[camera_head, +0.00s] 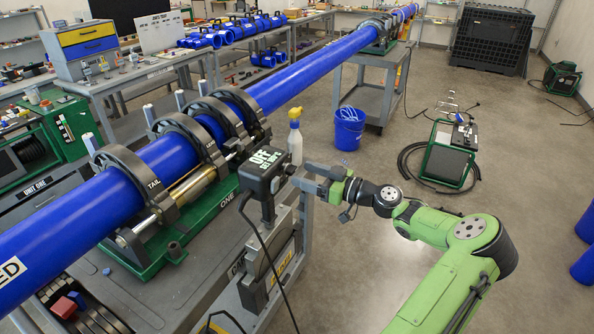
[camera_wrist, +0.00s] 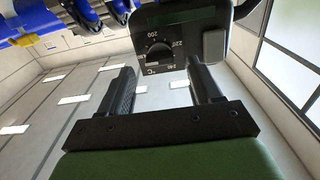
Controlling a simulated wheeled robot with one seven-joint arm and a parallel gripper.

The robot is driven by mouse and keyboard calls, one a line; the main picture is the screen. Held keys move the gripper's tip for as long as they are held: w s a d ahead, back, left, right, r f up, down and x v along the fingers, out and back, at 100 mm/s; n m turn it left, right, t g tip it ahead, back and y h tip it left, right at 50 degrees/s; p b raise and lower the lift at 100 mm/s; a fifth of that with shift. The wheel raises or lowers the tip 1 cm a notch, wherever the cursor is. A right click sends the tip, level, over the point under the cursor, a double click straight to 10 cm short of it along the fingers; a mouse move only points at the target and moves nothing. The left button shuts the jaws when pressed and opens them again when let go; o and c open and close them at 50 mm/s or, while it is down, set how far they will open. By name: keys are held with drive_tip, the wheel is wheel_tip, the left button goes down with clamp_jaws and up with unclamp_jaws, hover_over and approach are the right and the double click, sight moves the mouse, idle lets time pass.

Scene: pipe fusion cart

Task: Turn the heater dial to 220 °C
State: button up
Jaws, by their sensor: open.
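The heater's black control box (camera_head: 262,172) stands above its plate beside the blue pipe. Its top carries white text that looks like "OFF", with a smaller line I cannot read surely. In the wrist view, the box face shows a round black dial (camera_wrist: 158,54) with a scale marked 200, 220 and 240 and a °C sign. A dark green display (camera_wrist: 166,17) is above the dial. I cannot tell exactly where the pointer stands. My gripper (camera_head: 305,178) is open, facing the box from its right side. In the wrist view, its fingers (camera_wrist: 160,77) straddle the space below the dial, apart from it.
A grey block (camera_wrist: 214,44) sits right of the dial. A black cable (camera_head: 262,245) hangs from the box. The blue pipe (camera_head: 170,155) and green clamp machine lie to the left. A spray bottle (camera_head: 295,140) stands behind.

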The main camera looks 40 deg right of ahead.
sight(295, 171)
drive_tip(key=x, duration=0.3)
drive_tip(key=shift+w, duration=0.2)
drive_tip(key=shift+c, duration=0.3)
drive_tip(key=c, duration=1)
drive_tip(key=shift+m, duration=0.3)
